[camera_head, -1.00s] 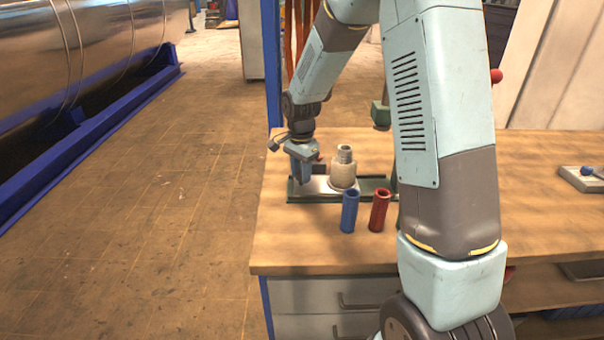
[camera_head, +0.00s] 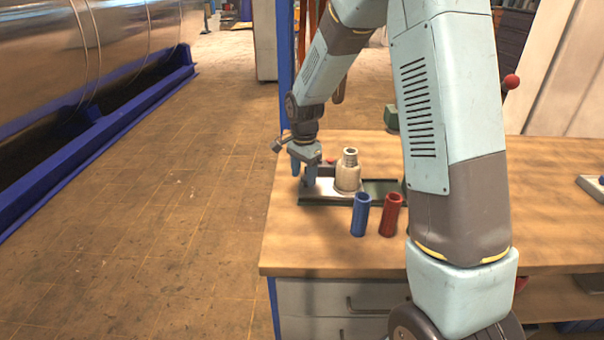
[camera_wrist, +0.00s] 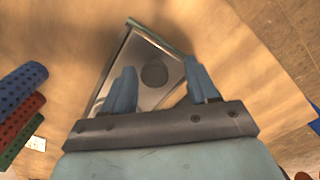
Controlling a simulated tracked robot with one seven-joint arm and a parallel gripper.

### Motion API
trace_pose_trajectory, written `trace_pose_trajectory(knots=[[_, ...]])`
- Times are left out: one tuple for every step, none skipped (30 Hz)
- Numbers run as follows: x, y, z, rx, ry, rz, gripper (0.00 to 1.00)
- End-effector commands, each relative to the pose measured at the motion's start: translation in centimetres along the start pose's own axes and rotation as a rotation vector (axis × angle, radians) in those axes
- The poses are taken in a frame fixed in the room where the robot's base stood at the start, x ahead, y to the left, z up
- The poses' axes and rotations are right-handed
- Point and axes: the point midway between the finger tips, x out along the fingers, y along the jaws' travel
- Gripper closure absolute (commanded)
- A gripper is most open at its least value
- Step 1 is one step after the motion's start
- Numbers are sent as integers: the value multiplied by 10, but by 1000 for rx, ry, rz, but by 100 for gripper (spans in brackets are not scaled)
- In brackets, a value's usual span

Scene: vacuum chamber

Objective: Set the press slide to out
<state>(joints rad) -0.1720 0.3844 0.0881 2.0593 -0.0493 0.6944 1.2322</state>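The press slide is a bright metal plate (camera_head: 322,187) on a dark rail (camera_head: 375,187) on the wooden bench. A pale stepped cylindrical fitting (camera_head: 348,172) stands upright on the plate. My gripper (camera_head: 303,174) is over the left end of the rail, left of the fitting, pointing down. In the wrist view the fingers of my gripper (camera_wrist: 160,66) are apart with nothing gripped between them. The metal plate (camera_wrist: 140,68) with a dark round spot lies beneath them. Whether the fingertips touch the plate cannot be told. The right part of the rail is hidden behind my arm.
A blue tube (camera_head: 360,214) and a red tube (camera_head: 390,215) stand in front of the rail. The wrist view also shows a green tube (camera_wrist: 22,141) at left. The bench top (camera_head: 300,245) is bare in front. A red ball knob (camera_head: 511,82) shows behind my arm.

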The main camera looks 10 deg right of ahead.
Motion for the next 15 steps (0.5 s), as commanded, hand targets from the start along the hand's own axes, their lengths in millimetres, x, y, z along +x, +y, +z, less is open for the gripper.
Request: trace_pose_trajectory(knots=[[0, 1, 0, 0, 0, 1, 41], [0, 1, 0, 1, 0, 2, 41], [0, 1, 0, 1, 0, 2, 41], [0, 1, -1, 1, 0, 3, 41], [0, 1, -1, 1, 0, 3, 41], [-1, 1, -1, 1, 0, 3, 41], [-2, 1, -1, 1, 0, 3, 41], [-4, 1, -1, 1, 0, 3, 41], [-8, 1, -1, 1, 1, 2, 41], [-12, 1, -1, 1, 1, 1, 41], [-16, 1, -1, 1, 1, 0, 41], [-22, 1, -1, 1, 2, 0, 41], [-27, 0, -1, 1, 2, 0, 41], [-33, 1, -2, 1, 2, 0, 41], [-41, 0, -2, 1, 2, 0, 41]])
